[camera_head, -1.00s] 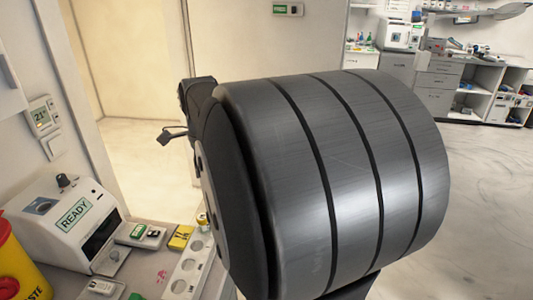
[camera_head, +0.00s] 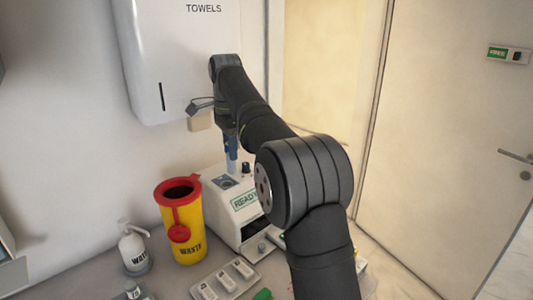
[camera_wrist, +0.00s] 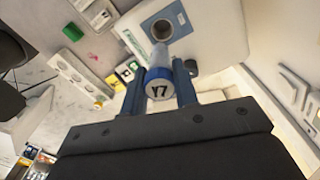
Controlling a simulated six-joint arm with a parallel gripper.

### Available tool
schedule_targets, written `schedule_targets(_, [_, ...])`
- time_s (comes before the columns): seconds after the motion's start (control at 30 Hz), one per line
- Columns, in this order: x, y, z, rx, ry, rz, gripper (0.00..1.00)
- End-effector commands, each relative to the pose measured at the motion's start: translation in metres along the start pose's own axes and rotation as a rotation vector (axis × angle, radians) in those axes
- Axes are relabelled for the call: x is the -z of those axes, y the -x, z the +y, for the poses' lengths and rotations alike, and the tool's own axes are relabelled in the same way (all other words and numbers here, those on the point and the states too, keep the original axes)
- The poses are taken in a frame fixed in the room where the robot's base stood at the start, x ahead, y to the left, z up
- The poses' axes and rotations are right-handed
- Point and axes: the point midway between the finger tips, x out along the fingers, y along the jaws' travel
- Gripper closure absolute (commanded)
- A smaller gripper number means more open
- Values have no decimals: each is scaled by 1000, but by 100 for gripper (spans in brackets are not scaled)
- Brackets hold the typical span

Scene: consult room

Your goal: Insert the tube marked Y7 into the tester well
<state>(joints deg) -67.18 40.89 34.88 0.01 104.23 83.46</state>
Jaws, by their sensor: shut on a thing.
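The tube marked Y7 (camera_wrist: 157,82) has a blue cap with a white label end and is held between the two fingers of my gripper (camera_wrist: 159,92) in the wrist view. In the head view my gripper (camera_head: 230,140) is above the tester (camera_head: 238,208), a white box with a READY display. The tester well (camera_wrist: 161,30) is a round dark opening with a grey surround on its top. In the wrist view the tube's clear body points toward the well's near edge. I cannot tell whether its tip touches the well.
A yellow waste bin (camera_head: 181,225) with a red lid stands left of the tester, and a white pump bottle (camera_head: 133,250) stands further left. A towel dispenser (camera_head: 180,60) hangs on the wall behind my gripper. A white tray (camera_head: 225,284) lies in front.

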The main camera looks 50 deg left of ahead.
Motion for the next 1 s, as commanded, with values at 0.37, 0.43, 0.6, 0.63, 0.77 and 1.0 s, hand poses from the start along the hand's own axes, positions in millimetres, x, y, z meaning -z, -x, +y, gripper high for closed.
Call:
schedule_targets(0.37, [-16, -8, -8, -1, 38, 0, 94])
schedule_targets(0.43, [-15, -12, -8, -1, 38, 0, 94])
schedule_targets(0.6, [-15, -22, -8, -1, 37, 0, 94])
schedule_targets(0.63, [-15, -24, -8, -1, 37, 0, 94])
schedule_targets(0.77, [-15, -25, -8, 0, 37, 0, 94])
schedule_targets(1.0, [-15, -25, -8, 0, 37, 0, 94])
